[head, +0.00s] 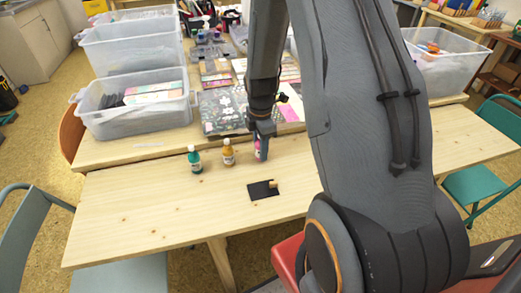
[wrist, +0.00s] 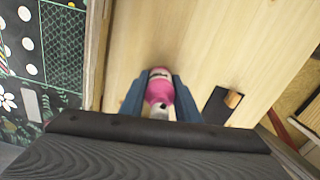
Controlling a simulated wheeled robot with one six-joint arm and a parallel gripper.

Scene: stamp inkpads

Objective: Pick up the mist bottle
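A small pink bottle with a pale label and a light cap (wrist: 159,90) is between my gripper's two blue fingers in the wrist view. My gripper (wrist: 160,98) appears shut on it, with a finger against each side. In the head view, my gripper (head: 262,130) points straight down over the pink bottle (head: 258,152), which is upright at the table surface. To its left stand an orange-yellow bottle (head: 228,154) and a green bottle (head: 194,160), both upright with white caps. I cannot tell by a readable label which is the mist bottle.
A black pad with a wooden stamp (head: 262,189) lies in front of the bottles on the wooden table (head: 130,215). Clear plastic bins (head: 135,118) and patterned sheets (head: 222,112) fill the back. The front left of the table is clear.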

